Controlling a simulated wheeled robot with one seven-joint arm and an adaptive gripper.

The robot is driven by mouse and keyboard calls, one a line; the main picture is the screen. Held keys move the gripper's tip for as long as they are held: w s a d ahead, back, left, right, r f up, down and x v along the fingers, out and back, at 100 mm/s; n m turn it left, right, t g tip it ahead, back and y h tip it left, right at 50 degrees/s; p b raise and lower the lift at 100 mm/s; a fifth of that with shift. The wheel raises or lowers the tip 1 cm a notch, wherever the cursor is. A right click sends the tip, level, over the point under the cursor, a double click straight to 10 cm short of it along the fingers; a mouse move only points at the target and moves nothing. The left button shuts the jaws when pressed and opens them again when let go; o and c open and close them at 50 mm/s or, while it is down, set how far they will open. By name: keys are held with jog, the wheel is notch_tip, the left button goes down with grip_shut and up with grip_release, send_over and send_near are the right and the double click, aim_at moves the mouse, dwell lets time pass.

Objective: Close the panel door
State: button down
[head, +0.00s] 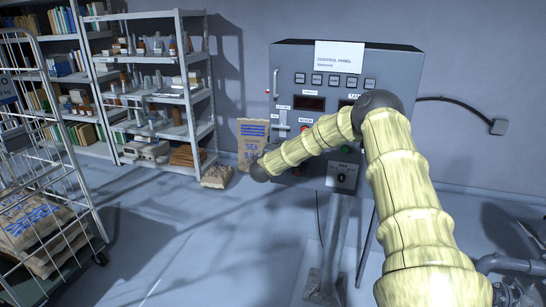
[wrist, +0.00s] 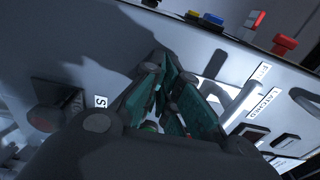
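The control panel (head: 345,60) is a dark grey box with a light front face, labelled CONTROL PANEL, standing on a post. Its front carries displays, buttons and, at the left, a pale latch handle (head: 282,118). I cannot tell a door gap from the face. My gripper (head: 262,172) is at the panel's lower left, mostly hidden behind my wrist. In the wrist view its teal fingers (wrist: 167,70) are together with nothing visible between the tips. The pale handle (wrist: 238,103) is to the right of the fingers, beside a label. Contact with the panel cannot be told.
A metal shelf (head: 185,98) with bottles and boxes stands at the left. A salt sack (head: 252,135) leans against the wall beside the panel. A wire cart (head: 75,175) holds sacks at the far left. Pipes (head: 510,264) are at lower right.

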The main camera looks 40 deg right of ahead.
jog(key=b+v, duration=0.4)
jog(key=v, duration=0.9)
jog(key=shift+s+a, duration=0.2)
jog(key=shift+s, duration=0.25)
jog(key=s+a+f+n+t+y, duration=0.25)
jog(key=a+f+n+y, duration=0.5)
jog(key=a+f, duration=0.65)
jog(key=s+a+f+n+g+y, duration=0.1)
jog(key=s+a+f+n+y, duration=0.1)
jog(key=s+a+f+n, duration=0.5)
jog(key=s+a+f+n+g+y, duration=0.1)
jog(key=s+a+f+n+y, duration=0.2)
jog(key=a+f, duration=0.45)
jog(key=s+a+f+n+g+y, duration=0.2)
jog(key=s+a+f+n+g, duration=0.15)
jog(key=s+f, duration=0.7)
jog(key=s+a+f+n+g, duration=0.1)
jog(key=s+f+n+g, duration=0.1)
jog(key=s, duration=1.3)
jog(key=s+a+f+n+g, duration=0.2)
jog(key=s+n+g, duration=0.3)
jog(key=s, duration=1.1)
jog(key=shift+s+a+n, duration=0.2)
jog(key=shift+s+n, duration=0.05)
jog(key=shift+n, duration=0.05)
jog(key=shift+y, duration=0.25)
